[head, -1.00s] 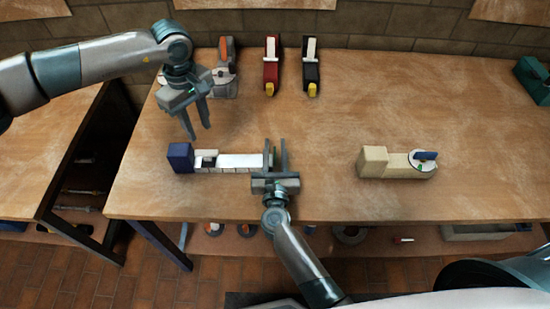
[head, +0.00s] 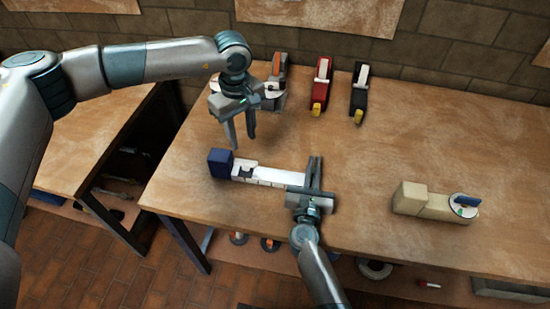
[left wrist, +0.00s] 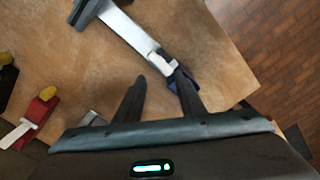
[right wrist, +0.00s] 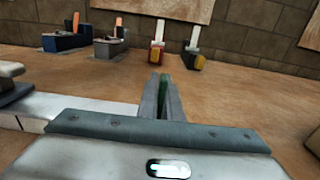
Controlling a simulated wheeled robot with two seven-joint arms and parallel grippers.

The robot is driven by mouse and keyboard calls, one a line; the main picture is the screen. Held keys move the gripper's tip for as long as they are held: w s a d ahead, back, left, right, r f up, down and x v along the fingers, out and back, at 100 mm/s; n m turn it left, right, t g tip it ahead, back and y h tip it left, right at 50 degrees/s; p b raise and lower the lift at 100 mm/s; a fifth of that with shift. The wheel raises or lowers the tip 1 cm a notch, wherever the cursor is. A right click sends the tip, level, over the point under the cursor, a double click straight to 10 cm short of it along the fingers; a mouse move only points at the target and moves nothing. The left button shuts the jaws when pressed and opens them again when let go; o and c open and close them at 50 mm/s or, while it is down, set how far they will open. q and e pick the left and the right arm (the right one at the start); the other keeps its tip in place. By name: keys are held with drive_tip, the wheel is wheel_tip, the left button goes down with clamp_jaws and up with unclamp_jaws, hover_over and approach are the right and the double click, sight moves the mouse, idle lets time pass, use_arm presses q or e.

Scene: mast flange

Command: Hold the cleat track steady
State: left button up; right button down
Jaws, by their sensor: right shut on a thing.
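The cleat track (head: 272,177) is a long white strip lying on the workbench, with a dark blue block (head: 220,162) at its left end and a small white-and-black piece (head: 243,168) beside that block. My right gripper (head: 315,174) is shut on the track's right end, and its fingers hide that end. In the right wrist view a thin green edge (right wrist: 163,88) shows between the fingers. My left gripper (head: 240,142) is open and empty above the bench, behind the blue block. The track also shows in the left wrist view (left wrist: 124,32), beyond the open fingers.
A beige block with a round white dial and blue handle (head: 425,200) stands to the right. A red tool (head: 321,85), a black tool (head: 358,93) and a grey-and-orange one (head: 276,85) stand at the back. The bench between the back tools and the beige block is clear.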

sight(246, 162)
use_arm(q)
drive_tip(key=a+n+h, duration=0.1)
drive_tip(key=n, duration=0.1)
drive_tip(key=a+n+h, duration=0.2)
drive_tip(key=n, duration=0.1)
drive_tip(key=w+a+r+n+h, duration=0.1)
drive_tip(key=a+n, duration=0.1)
drive_tip(key=shift+a+n+g+h, duration=0.2)
drive_tip(key=shift+n+g+h, duration=0.1)
drive_tip(key=shift+n+g, duration=0.1)
drive_tip(key=shift+d, duration=0.1)
drive_tip(key=x, duration=1.2)
drive_tip(key=shift+c, duration=0.6)
clamp_jaws()
